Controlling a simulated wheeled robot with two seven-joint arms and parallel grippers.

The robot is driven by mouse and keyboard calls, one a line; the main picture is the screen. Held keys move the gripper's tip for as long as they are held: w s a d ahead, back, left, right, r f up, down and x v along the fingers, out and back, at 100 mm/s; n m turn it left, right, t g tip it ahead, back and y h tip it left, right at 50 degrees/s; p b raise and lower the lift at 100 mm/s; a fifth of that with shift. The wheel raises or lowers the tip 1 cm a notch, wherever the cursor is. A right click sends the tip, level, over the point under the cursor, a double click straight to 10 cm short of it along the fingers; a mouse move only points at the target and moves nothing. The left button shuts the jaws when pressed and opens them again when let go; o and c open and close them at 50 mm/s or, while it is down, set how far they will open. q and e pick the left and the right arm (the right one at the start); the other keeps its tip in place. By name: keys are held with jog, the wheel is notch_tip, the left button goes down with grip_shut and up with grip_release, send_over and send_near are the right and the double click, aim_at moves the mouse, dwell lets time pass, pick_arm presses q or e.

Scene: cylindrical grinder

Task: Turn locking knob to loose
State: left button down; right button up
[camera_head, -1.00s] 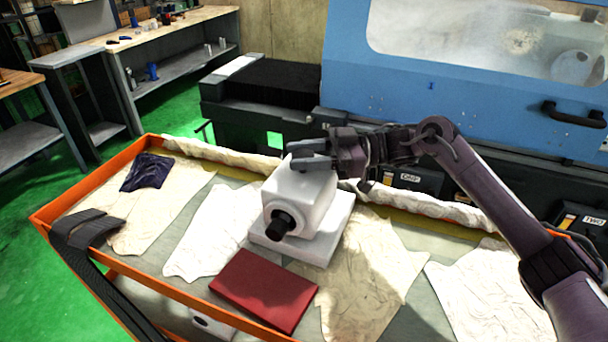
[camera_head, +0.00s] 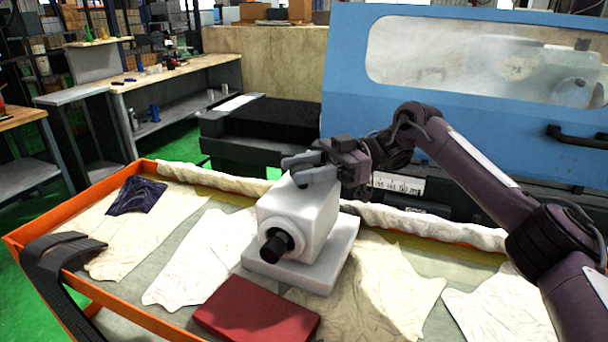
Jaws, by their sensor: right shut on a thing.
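A white block-shaped unit (camera_head: 300,222) sits on a square white base plate (camera_head: 318,272) on the cart top. A dark cylindrical stub (camera_head: 275,245) sticks out of its front face. My right gripper (camera_head: 299,172) is at the top of the white unit, reaching in from the right with its fingers pointing left. It is shut on a small part at the top, which I take to be the locking knob. The fingers hide that knob, so its angle cannot be read. My left gripper is out of view.
The orange-edged cart (camera_head: 28,232) holds cream cloths (camera_head: 180,265), a dark blue cloth (camera_head: 136,195) and a red pad (camera_head: 255,312). A black curved band (camera_head: 55,252) lies over its left edge. The blue grinder (camera_head: 350,95) stands close behind the right arm.

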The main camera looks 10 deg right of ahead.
aim_at(314, 166)
dwell(0.4)
jog(key=o, duration=1)
jog(key=shift+c, duration=0.2)
jog(key=shift+d, duration=0.1)
jog(key=shift+w+d+b, duration=0.2)
jog(key=shift+d+b, duration=0.1)
jog(key=shift+d, duration=0.2)
jog(key=shift+w+d+b, duration=0.15)
jog(key=shift+w+d, duration=0.05)
jog(key=shift+d, duration=0.85)
jog(key=shift+w+d+b, duration=0.1)
jog(key=shift+w+d, duration=0.1)
jog(key=shift+d, duration=0.9)
jog(key=shift+w+d+b, duration=0.15)
jog(key=shift+w+d, duration=0.05)
jog(key=shift+d, duration=0.85)
